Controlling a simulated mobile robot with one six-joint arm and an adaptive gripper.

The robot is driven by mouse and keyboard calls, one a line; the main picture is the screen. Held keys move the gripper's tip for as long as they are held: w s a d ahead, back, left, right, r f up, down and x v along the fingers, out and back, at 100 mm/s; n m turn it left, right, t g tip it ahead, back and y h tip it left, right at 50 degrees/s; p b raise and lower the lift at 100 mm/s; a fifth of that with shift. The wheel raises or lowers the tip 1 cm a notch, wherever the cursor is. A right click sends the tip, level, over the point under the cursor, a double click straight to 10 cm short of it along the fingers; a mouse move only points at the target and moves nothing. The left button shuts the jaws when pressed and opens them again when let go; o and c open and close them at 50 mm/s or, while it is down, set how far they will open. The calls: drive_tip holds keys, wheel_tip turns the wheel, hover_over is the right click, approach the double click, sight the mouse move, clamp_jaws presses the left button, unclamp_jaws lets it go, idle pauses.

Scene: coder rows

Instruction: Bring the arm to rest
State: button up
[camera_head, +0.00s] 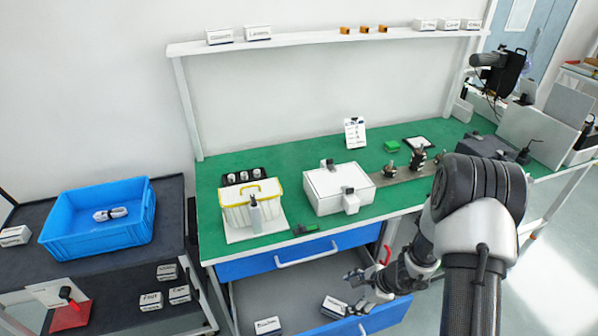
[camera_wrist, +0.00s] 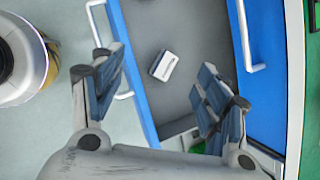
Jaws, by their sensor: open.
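My arm (camera_head: 470,230) reaches down from the right in the head view. My gripper (camera_head: 358,290) is low in front of the bench, over an open lower drawer (camera_head: 300,293) with a grey floor and blue front. In the wrist view my gripper (camera_wrist: 155,78) has its two fingers wide apart with nothing between them. A small white box (camera_wrist: 163,66) lies on the drawer floor beyond the fingertips, apart from them. In the head view a labelled box (camera_head: 333,307) lies in the drawer just left of my gripper, and another box (camera_head: 267,326) lies further left.
The green bench top (camera_head: 290,160) carries a white box (camera_head: 338,188), a yellow-rimmed container (camera_head: 250,203) and metal parts (camera_head: 417,160). A closed blue drawer (camera_head: 300,255) with a handle is under it. A blue crate (camera_head: 98,220) stands on the dark table at left.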

drive_tip(key=s+a+r+n+b, duration=0.25)
drive_tip(key=r+n, duration=0.25)
drive_tip(key=r, duration=0.6)
drive_tip(key=s+a+r+n+b, duration=0.15)
drive_tip(key=a+r+n, duration=0.3)
drive_tip(key=r, duration=0.65)
drive_tip(key=s+d+r+n+h+b, duration=0.1)
drive_tip(key=s+r+n, duration=0.1)
drive_tip(key=s, duration=0.4)
drive_tip(key=s+d+r+n+t+h+b, duration=0.1)
drive_tip(key=s+d+r+n+h, duration=0.1)
drive_tip(key=s, duration=0.5)
drive_tip(key=s+d+r+n+h+b, duration=0.2)
drive_tip(key=s+r+n, duration=0.1)
drive_tip(key=s+n, duration=0.3)
drive_tip(key=shift+s+d+r+t, duration=0.15)
drive_tip(key=shift+s+r+t, duration=0.2)
drive_tip(key=shift+s, duration=0.2)
drive_tip(key=shift+c, duration=0.4)
